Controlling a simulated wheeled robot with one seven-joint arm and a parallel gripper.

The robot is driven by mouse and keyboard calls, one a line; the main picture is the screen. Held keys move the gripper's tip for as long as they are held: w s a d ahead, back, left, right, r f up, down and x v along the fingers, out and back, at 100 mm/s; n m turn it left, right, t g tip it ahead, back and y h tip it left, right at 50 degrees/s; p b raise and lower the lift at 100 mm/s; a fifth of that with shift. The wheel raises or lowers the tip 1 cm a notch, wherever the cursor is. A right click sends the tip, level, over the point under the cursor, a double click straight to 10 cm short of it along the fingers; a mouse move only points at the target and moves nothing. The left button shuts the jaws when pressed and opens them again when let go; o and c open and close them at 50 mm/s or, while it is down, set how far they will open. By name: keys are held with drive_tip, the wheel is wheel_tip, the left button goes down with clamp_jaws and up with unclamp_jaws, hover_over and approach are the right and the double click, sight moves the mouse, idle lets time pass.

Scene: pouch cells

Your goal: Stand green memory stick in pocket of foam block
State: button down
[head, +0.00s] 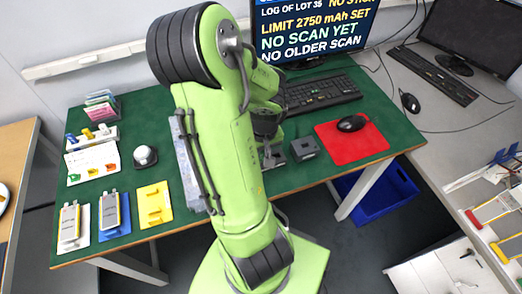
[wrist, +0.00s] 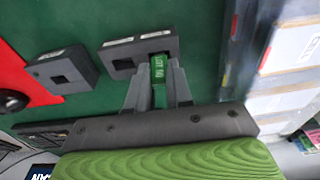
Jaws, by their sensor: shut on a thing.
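My gripper (wrist: 158,92) is shut on the green memory stick (wrist: 160,75), which has pale lettering. The stick is at the right-hand part of a dark grey block (wrist: 140,48) with two white labels and an empty square pocket on its left. I cannot tell whether the stick's far end is inside a right pocket or just above it. A smaller dark grey block (wrist: 62,72) with one pocket lies to the left; it also shows in the head view (head: 304,148). I cannot tell which block is the foam one. In the head view my arm hides the stick.
A red mat (head: 338,143) with a black mouse (head: 352,123) lies right of the blocks, and a keyboard (head: 322,93) lies behind. A yellow tray (head: 154,205), a white dome (head: 145,156) and pouch cells on trays stand at left. The green mat (head: 290,190) is clear in front.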

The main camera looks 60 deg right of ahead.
drive_tip(key=shift+f, duration=0.3)
drive_tip(key=c, duration=0.9)
unclamp_jaws()
drive_tip(key=shift+c, duration=0.2)
drive_tip(key=shift+r, duration=0.15)
wheel_tip(320, 180, up, 16)
drive_tip(key=s+a+p, duration=0.1)
drive_tip(key=p, duration=0.5)
drive_tip(key=shift+s+a+f, duration=0.15)
drive_tip(key=shift+s+f, duration=0.05)
drive_tip(key=shift+f, duration=0.05)
